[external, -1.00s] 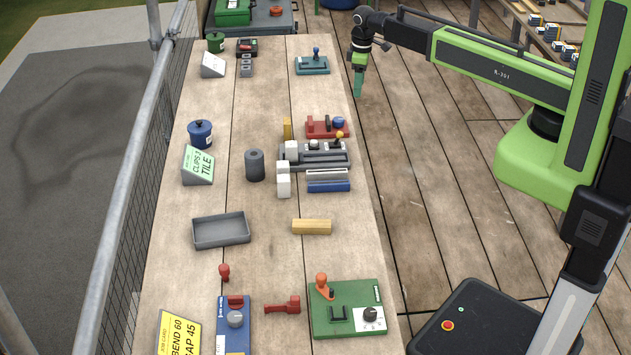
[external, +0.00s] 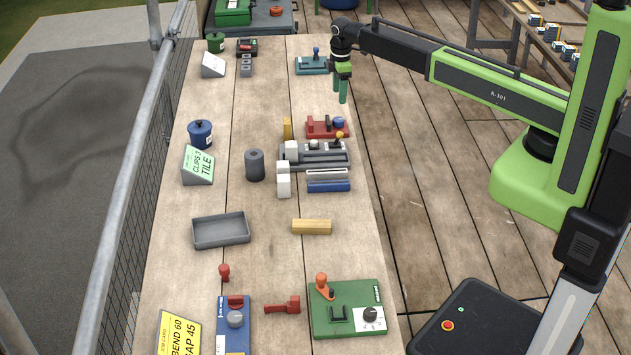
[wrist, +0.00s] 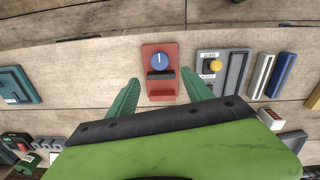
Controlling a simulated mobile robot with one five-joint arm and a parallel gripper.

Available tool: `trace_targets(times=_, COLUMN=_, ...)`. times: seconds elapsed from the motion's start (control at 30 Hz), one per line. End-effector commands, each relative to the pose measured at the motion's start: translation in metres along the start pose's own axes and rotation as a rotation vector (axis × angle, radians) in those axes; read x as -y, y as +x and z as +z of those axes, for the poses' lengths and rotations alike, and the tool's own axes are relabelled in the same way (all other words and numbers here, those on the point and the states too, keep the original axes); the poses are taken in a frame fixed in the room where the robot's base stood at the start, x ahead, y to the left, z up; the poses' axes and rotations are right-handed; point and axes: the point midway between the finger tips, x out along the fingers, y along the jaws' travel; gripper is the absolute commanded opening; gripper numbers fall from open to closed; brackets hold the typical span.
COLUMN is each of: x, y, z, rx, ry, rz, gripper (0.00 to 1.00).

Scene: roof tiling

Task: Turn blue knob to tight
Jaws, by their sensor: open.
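The blue knob (external: 339,122) sits on the right end of a red clamp-like block (external: 318,130) on the bench. In the wrist view the round blue knob (wrist: 160,60), with a pale pointer line, is at the far end of the red block (wrist: 161,92); its marks are too small to read. My gripper (external: 341,96) is above the bench's right edge, a little beyond and above the knob, apart from it. In the wrist view my gripper's green fingers (wrist: 165,92) are spread and empty, pointing toward the red block.
A grey fixture with a yellow-orange ball lever (external: 339,135) stands close in front of the red block. A yellow block (external: 287,128) stands at its left. A teal device (external: 312,65) lies farther back. The bench between the teal device and the red block is clear.

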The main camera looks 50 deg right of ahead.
Motion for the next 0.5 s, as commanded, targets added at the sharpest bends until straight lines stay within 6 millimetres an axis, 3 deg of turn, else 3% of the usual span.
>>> trace_targets(times=0.03, x=0.000, y=0.022, z=0.000, rx=0.000, ry=0.000, rz=0.000, gripper=0.59)
trace_targets(times=0.4, x=0.000, y=0.096, z=0.000, rx=0.000, ry=0.000, rz=0.000, gripper=0.59)
trace_targets(times=0.5, x=0.000, y=0.108, z=0.000, rx=0.000, ry=0.000, rz=0.000, gripper=0.59)
